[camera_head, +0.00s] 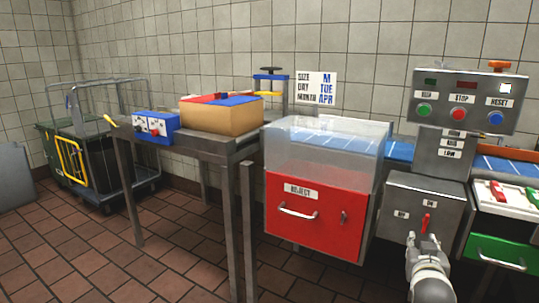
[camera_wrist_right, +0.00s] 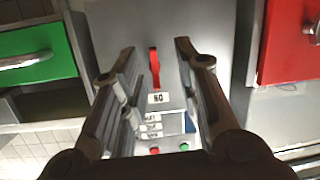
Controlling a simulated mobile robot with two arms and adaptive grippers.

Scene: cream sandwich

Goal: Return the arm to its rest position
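My right gripper (camera_head: 424,240) is at the lower right of the head view, in front of the grey control cabinet (camera_head: 400,205) with a red switch lever (camera_head: 425,222). In the right wrist view my right gripper (camera_wrist_right: 155,95) has its two fingers spread apart with nothing between them. The red lever also shows in the right wrist view (camera_wrist_right: 154,68), beyond the fingers; I cannot tell whether they touch it. My left gripper is not in view.
A red reject bin (camera_head: 315,222) with a clear cover stands left of the cabinet. A green drawer (camera_head: 500,252) is at the right. A button panel (camera_head: 464,100) rises above the cabinet. A cardboard box (camera_head: 222,117) sits on a metal table. Open tiled floor lies at lower left.

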